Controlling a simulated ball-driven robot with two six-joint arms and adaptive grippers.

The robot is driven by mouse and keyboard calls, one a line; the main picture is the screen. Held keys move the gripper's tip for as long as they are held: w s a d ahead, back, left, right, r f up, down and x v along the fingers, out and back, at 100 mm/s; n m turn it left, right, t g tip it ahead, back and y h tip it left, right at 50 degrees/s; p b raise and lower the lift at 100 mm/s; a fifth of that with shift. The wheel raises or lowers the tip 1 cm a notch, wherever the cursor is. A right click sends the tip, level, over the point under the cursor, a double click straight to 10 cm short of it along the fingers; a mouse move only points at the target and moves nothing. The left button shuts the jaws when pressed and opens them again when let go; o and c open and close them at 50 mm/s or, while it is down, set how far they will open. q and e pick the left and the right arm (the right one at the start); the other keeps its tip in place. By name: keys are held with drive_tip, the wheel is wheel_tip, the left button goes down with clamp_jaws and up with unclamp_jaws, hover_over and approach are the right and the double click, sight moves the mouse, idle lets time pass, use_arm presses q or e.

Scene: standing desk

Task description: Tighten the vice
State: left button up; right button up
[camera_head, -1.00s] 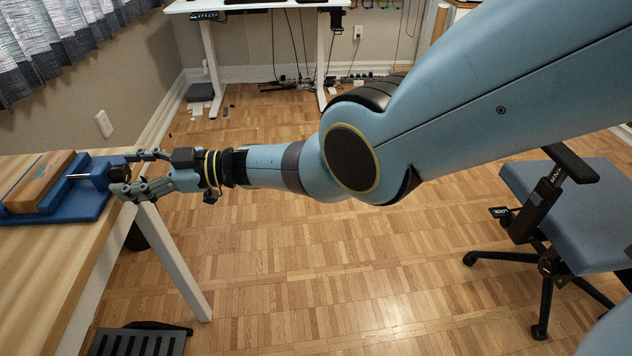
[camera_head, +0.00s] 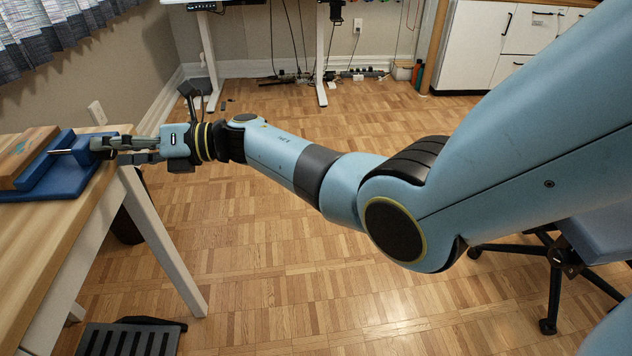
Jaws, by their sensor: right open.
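The blue vice (camera_head: 70,183) lies on the wooden desk at the left edge of the view. A brown wooden block (camera_head: 30,152) sits on its far left part. A thin metal screw rod (camera_head: 61,151) runs from the block side towards my gripper. My right gripper (camera_head: 108,149) is open, with its fingers at the right end of the vice, around or beside the dark handle end of the screw. The fingers mostly hide the handle, and I cannot tell whether they touch it. My left gripper is not in view.
The wooden desk (camera_head: 35,240) has a white leg (camera_head: 165,245) below the gripper. A black footrest (camera_head: 130,338) stands on the floor underneath. A blue office chair (camera_head: 600,235) is at the right. The parquet floor between is clear.

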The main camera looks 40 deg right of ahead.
drive_tip(key=s+d+n+b, duration=0.2)
drive_tip(key=s+d+n, duration=0.5)
drive_tip(key=n, duration=0.5)
use_arm(q)
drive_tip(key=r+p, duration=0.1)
drive_tip(key=p, duration=0.2)
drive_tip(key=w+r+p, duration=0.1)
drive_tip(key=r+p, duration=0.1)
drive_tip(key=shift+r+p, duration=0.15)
drive_tip(key=shift+p, duration=0.25)
use_arm(e)
drive_tip(key=s+d+f+m+h, duration=0.4)
drive_tip(key=s+d+f+m, duration=0.1)
drive_tip(key=f+m, duration=0.4)
drive_tip(key=s+d+f+m+h, duration=0.5)
drive_tip(key=f+m, duration=0.4)
drive_tip(key=m, duration=0.3)
drive_tip(key=s+d+f+m+t+h, duration=0.1)
drive_tip(key=s+d+f+m+h, duration=0.3)
drive_tip(key=f+m, duration=0.5)
drive_tip(key=s+d+m, duration=0.1)
drive_tip(key=s+m, duration=0.1)
drive_tip(key=shift+d+m, duration=0.25)
drive_tip(key=shift+m, duration=0.05)
